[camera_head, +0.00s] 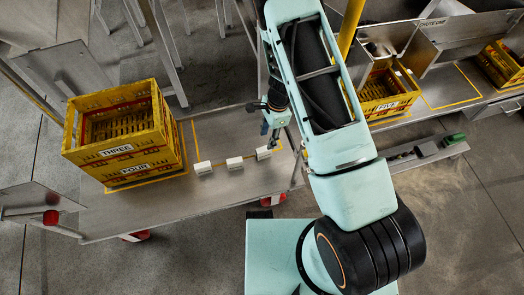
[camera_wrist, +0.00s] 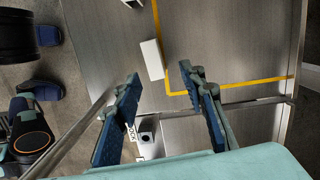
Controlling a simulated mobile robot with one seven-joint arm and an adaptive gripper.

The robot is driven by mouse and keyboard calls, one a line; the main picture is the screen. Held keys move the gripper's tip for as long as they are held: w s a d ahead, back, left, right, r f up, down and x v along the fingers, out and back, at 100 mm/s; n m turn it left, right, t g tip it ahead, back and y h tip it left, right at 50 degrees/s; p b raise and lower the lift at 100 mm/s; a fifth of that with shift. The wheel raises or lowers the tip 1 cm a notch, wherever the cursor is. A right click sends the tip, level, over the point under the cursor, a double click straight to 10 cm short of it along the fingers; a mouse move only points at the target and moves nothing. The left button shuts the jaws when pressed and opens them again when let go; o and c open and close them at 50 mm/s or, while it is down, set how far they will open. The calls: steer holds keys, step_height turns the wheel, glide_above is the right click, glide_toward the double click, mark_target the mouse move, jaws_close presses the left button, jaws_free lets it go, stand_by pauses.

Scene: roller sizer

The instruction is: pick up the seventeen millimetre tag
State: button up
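Three small white blocks lie in a row on the metal table: left (camera_head: 202,167), middle (camera_head: 234,163) and right (camera_head: 263,153). No size marking is readable on them, so I cannot tell which is the seventeen millimetre tag. My gripper (camera_head: 271,128) is above the table beside the right block. In the wrist view my gripper (camera_wrist: 160,73) is open, with blue-padded fingers apart and nothing between them. A white block (camera_wrist: 153,60) lies on the table just beyond the fingertips. Part of another white block (camera_wrist: 132,2) shows at the top edge.
Stacked yellow crates marked THREE (camera_head: 116,150) and FOUR (camera_head: 135,167) stand on the left. A crate marked FIVE (camera_head: 386,106) stands on the right. Yellow tape (camera_wrist: 235,84) marks the table near the block. A table edge and rail run below the fingers in the wrist view.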

mark_target(265, 148)
steer(key=f, duration=0.2)
steer(key=f+b, duration=0.1)
steer(key=f, duration=0.1)
steer(key=shift+s+a, duration=0.2)
steer(key=shift+a, duration=0.05)
steer(key=f, duration=0.1)
steer(key=f+b, duration=0.1)
steer(key=f, duration=0.1)
steer(key=s+a+f, duration=0.1)
steer(key=f, duration=0.1)
steer(key=shift+b, duration=0.35)
jaws_close()
steer(key=shift+r, duration=0.15)
